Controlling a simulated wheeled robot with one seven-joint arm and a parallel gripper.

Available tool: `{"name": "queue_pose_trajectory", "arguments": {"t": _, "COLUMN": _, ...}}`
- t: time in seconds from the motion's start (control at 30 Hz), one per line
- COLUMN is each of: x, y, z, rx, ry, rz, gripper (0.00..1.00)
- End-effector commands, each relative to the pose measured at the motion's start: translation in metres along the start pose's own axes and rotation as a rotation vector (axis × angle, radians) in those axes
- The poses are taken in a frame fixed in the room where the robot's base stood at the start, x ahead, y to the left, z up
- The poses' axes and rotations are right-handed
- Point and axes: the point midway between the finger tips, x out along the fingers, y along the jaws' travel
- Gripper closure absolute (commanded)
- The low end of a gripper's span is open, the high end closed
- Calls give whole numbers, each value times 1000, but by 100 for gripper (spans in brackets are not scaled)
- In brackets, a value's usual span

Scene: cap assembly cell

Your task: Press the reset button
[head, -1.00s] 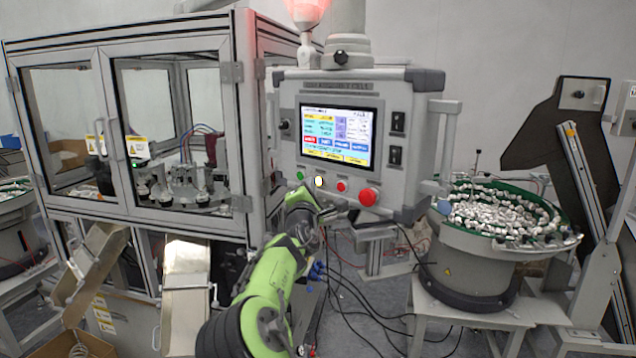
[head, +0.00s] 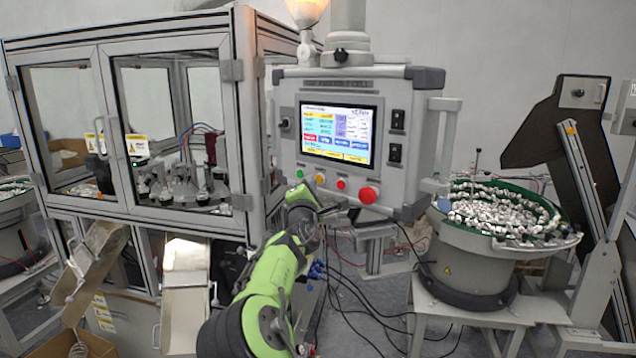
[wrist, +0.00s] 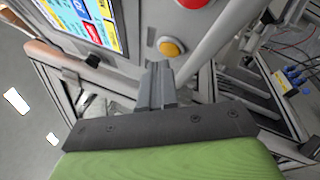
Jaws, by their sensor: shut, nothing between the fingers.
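A control panel (head: 290,150) carries a row of buttons below its screen: a green button (head: 300,173), a yellow-orange button (head: 320,180), a red button (head: 341,185) and a large red mushroom button (head: 368,195). Their labels are too small to read, so I cannot tell which is marked reset. My gripper (wrist: 158,74) is shut and empty, its tips pointing toward the panel. In the wrist view the yellow button (wrist: 170,47) shows just beyond and slightly right of the tips, apparently apart from them. A red button (wrist: 192,3) is cut off at the top edge.
The lit screen (head: 336,133) sits above the buttons, with a glowing orange-white lamp (head: 307,12) over the panel. A glazed machine enclosure (head: 240,130) stands left. A bowl feeder (head: 470,265) with white caps stands right. Cables hang below the panel.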

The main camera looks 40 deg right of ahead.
Motion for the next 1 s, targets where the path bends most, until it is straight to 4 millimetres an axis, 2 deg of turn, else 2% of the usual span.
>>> {"name": "queue_pose_trajectory", "arguments": {"t": 0.23, "x": -3, "y": 1, "z": -2, "rx": 0, "ry": 1, "rz": 1, "gripper": 100}}
{"name": "queue_pose_trajectory", "arguments": {"t": 0.73, "x": -46, "y": 23, "z": -26, "rx": 1, "ry": 2, "rz": 0, "gripper": 100}}
{"name": "queue_pose_trajectory", "arguments": {"t": 1.0, "x": -48, "y": 26, "z": -26, "rx": -1, "ry": 0, "rz": 0, "gripper": 100}}
